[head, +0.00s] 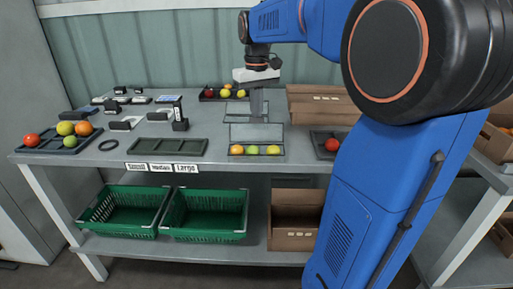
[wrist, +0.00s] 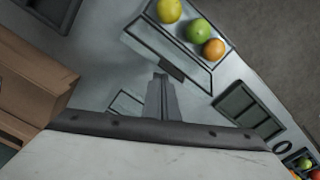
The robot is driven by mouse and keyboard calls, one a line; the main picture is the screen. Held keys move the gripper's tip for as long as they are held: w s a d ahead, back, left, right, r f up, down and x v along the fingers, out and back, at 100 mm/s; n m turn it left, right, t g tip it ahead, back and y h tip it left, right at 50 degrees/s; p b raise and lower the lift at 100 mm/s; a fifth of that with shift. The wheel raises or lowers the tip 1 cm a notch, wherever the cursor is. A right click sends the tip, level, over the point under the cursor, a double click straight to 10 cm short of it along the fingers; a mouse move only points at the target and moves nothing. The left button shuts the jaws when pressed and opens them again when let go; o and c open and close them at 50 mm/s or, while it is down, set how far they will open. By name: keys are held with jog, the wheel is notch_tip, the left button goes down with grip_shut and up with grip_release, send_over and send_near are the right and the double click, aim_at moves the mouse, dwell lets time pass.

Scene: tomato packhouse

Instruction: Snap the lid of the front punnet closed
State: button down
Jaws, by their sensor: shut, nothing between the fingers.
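The front punnet (head: 257,157) is a clear tray holding a yellow, a green and an orange tomato in one row. Its clear lid (head: 250,133) stands raised along the rear edge, so the punnet is open. In the wrist view the punnet (wrist: 184,40) lies at the top, and the lid (wrist: 190,76) with a dark tab lies between it and my fingers. My gripper (head: 257,116) is shut and empty, pointing down just behind the raised lid. It also shows in the wrist view (wrist: 160,80); whether the fingertips touch the lid cannot be told.
Another clear punnet (wrist: 123,103) lies behind my gripper. An empty dark tray (head: 178,147) is to the left, and a dark tray with a red tomato (head: 332,144) to the right. Cardboard boxes (head: 318,92) stand at the back right. Green crates (head: 207,225) sit below.

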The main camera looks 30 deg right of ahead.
jog(key=shift+s+a+r, duration=0.3)
jog(key=shift+s+a, duration=0.3)
jog(key=shift+s, duration=0.35)
jog(key=shift+s+a+r, duration=0.25)
jog(key=shift+s+a, duration=0.35)
jog(key=shift+s, duration=0.3)
jog(key=shift+r, duration=0.1)
notch_tip(320, 180, up, 8)
dwell(0.8)
dwell(0.5)
